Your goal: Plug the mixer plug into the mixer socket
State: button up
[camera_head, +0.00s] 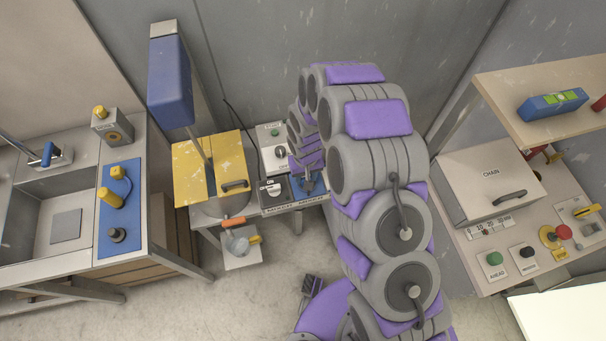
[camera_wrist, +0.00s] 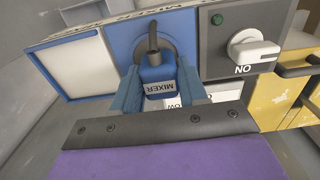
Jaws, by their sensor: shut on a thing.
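The mixer plug (camera_wrist: 158,74) is a blue block labelled MIXER, with a dark cable at its top in the wrist view. My gripper (camera_wrist: 158,88) is shut on it, one blue finger on each side. A blue panel (camera_wrist: 122,45) is directly behind the plug. The socket face is hidden by the plug, so I cannot tell whether the plug is seated or only close. In the head view my gripper (camera_head: 308,184) is low over the bench, just right of the switch box, and my arm hides part of that spot.
A grey switch box (camera_head: 273,189) with a white ON knob (camera_wrist: 252,50) and green button (camera_wrist: 217,19) adjoins the blue panel. A yellow cover with a handle (camera_head: 234,186) stands left of it. A CHAIN box (camera_head: 489,185) is at right. Floor in front is mostly clear.

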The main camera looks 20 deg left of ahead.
jog(key=shift+d+r, duration=0.15)
jog(key=shift+a+f, duration=0.15)
jog(key=shift+a, duration=0.4)
jog(key=shift+a+f, duration=0.15)
jog(key=shift+a, duration=0.35)
jog(key=shift+d+r, duration=0.2)
jog(key=shift+d, duration=0.9)
jog(key=shift+a+f, duration=0.15)
jog(key=shift+a, duration=0.1)
jog(key=shift+d, duration=0.95)
jog(key=shift+a, duration=0.2)
